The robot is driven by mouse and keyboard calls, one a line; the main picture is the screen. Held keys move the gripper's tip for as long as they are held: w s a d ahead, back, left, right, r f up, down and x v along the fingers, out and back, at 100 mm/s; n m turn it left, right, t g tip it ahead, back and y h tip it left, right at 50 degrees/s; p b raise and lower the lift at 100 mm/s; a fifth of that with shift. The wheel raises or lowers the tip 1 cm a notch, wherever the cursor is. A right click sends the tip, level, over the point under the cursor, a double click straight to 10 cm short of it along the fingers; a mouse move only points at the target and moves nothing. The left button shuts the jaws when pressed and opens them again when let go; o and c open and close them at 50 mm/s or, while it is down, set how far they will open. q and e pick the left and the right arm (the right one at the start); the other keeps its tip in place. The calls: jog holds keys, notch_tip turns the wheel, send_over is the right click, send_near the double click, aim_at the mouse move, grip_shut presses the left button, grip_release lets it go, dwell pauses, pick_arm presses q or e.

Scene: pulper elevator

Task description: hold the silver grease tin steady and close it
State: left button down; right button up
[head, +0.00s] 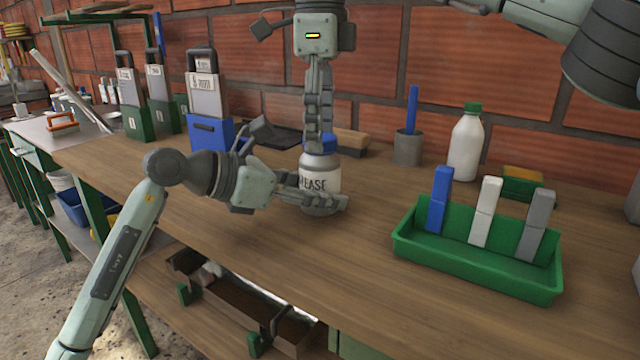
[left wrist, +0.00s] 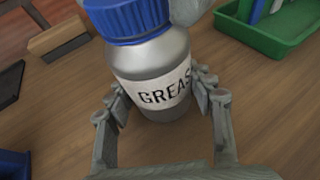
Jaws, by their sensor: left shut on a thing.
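The silver grease tin (head: 322,172) stands upright on the workbench, its label partly hidden in the head view. It fills the middle of the left wrist view (left wrist: 165,72). Its blue lid (head: 328,142) is on top of the tin, also clear in the left wrist view (left wrist: 125,16); I cannot tell how tightly it sits. My left gripper (head: 325,204) is shut around the tin's lower body, a finger on each side. My right gripper (head: 322,140) points straight down from above, fingers at the lid; one grey finger shows beside the lid in the left wrist view. Its grip is unclear.
A green tray (head: 480,267) with blue, white and grey upright blocks stands to the right. Behind are a white bottle (head: 466,146), a grey cup (head: 408,148) and a brush (head: 352,143). A blue container (head: 208,134) is left. The bench front is clear.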

jog(key=shift+o, duration=0.3)
notch_tip(320, 180, up, 12)
dwell(0.5)
pick_arm(q)
jog(key=c, duration=0.5)
grip_release()
jog(key=shift+c, duration=0.2)
jog(key=v, duration=1.2)
